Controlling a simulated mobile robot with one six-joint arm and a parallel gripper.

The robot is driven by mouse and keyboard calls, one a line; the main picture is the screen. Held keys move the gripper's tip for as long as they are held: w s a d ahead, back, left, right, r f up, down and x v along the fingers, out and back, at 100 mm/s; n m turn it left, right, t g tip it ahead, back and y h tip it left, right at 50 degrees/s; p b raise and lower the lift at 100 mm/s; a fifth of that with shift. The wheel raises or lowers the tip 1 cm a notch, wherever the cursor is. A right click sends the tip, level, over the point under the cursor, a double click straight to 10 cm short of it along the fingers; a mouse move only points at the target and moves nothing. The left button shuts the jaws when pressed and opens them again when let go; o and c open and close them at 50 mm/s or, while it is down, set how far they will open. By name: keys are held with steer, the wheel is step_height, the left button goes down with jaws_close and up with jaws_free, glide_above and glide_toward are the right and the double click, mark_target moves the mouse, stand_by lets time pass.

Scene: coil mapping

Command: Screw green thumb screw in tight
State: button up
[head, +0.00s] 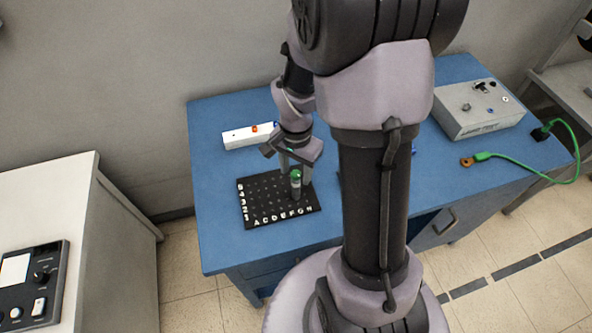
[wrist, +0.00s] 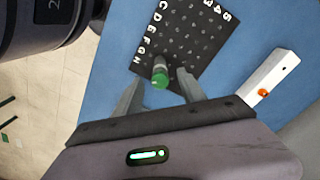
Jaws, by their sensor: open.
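The green thumb screw (wrist: 160,82) shows in the wrist view as a green cap on top of a grey cylinder standing on the black lettered board. In the head view the green top (head: 296,175) stands near the board's right side, close to the letters at its front edge. My gripper (wrist: 158,88) is open, with one finger on each side of the green screw and a gap to both. In the head view my gripper (head: 293,160) is just above and around it. The black board (head: 262,208) lies flat on the blue table. The screw's lower end is hidden.
A white block with an orange knob (head: 240,136) lies behind the board. A grey box (head: 480,108) stands at the table's back right, with a green cable (head: 530,158) near the right edge. My arm hides the table's middle. The blue table's (head: 212,215) left side is clear.

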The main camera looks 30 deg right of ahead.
step_height(320, 180, up, 18)
steer(key=f+p, duration=0.1)
steer(key=p, duration=0.4)
steer(key=s+a+f+n+t+y+b, duration=0.1)
steer(key=s+a+f+n+t+b, duration=0.2)
steer(key=a+b, duration=0.4)
steer(key=s+a+f+n+t+y+b, duration=0.1)
steer(key=s+a+f+n+t+b, duration=0.1)
steer(key=s+a+n+b, duration=0.3)
steer(key=s+a+f+b, duration=0.1)
steer(key=s+a+b, duration=0.1)
steer(key=s+b, duration=0.1)
steer(key=shift+s+a+f+t+b, duration=0.2)
steer(key=shift+a+t+b, duration=0.15)
steer(key=shift+b, duration=0.3)
